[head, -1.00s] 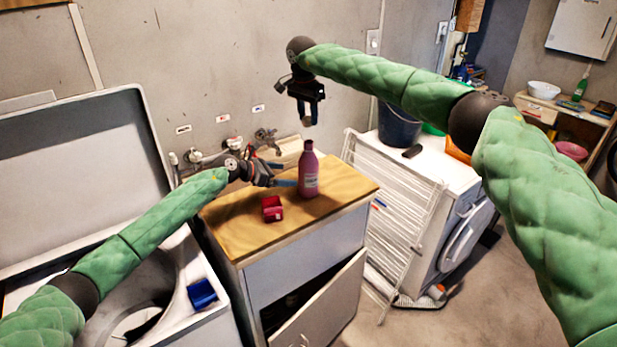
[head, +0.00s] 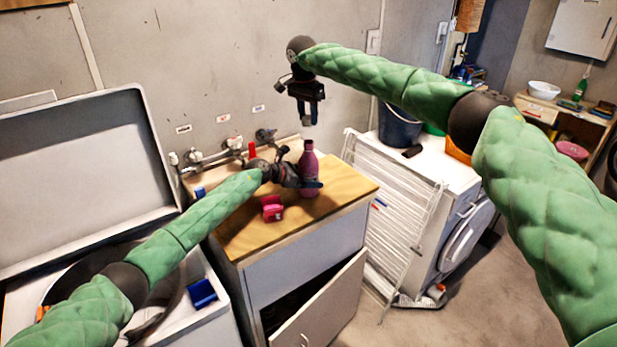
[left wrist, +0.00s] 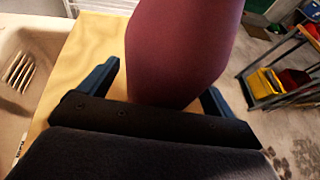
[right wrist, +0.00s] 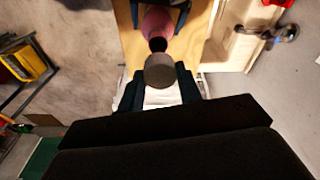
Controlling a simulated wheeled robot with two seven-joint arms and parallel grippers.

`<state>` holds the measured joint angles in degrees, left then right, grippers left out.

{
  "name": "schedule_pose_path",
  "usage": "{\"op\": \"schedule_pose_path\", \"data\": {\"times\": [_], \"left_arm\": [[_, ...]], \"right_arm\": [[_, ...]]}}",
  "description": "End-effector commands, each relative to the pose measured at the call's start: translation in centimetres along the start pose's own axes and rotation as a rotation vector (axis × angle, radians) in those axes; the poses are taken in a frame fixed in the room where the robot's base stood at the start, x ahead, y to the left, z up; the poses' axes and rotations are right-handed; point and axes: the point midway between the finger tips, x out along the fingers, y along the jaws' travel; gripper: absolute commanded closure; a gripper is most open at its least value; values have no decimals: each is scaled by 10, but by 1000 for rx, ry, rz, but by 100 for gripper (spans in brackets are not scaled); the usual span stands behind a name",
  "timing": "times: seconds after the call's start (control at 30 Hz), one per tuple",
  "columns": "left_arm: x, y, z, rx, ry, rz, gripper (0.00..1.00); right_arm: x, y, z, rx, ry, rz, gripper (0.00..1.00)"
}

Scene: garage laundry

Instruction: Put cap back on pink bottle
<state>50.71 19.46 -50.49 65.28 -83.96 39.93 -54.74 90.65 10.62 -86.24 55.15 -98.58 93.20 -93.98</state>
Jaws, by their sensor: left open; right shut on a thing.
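The pink bottle (head: 309,160) stands upright on the wooden counter top, its neck bare and its dark mouth showing in the right wrist view (right wrist: 158,44). My left gripper (head: 310,184) is open, with its fingers on either side of the bottle body. In the left wrist view the bottle (left wrist: 180,45) fills the space between the fingers; I cannot tell whether they touch it. My right gripper (head: 307,118) is shut on the grey cap (right wrist: 160,71), held in the air above the bottle. The bottle's base is partly hidden by the left gripper in the head view.
A small red-pink box (head: 272,209) lies on the wooden counter top (head: 240,232) in front of the bottle. A white drying rack (head: 392,225) leans right of the cabinet, whose door (head: 325,305) hangs open.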

Motion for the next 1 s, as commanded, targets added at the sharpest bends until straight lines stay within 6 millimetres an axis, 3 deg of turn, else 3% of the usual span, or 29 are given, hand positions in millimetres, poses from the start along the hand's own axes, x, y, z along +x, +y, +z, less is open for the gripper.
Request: {"op": "schedule_pose_path", "data": {"times": [0.13, 0.17, 0.4, 0.5, 0.67, 1.0], "left_arm": [[0, 0, 0, 0, 0, 0, 10], [0, 0, 0, 0, 0, 0, 14], [0, 0, 0, 0, 0, 0, 61], [0, 0, 0, 0, 0, 0, 77], [0, 0, 0, 0, 0, 0, 77], [0, 0, 0, 0, 0, 0, 77]], "right_arm": [[0, 0, 0, 0, 0, 0, 86], [0, 0, 0, 0, 0, 0, 86], [0, 0, 0, 0, 0, 0, 86], [0, 0, 0, 0, 0, 0, 86], [7, 0, 1, 0, 0, 1, 86], [45, 0, 6, 0, 1, 1, 86]]}}
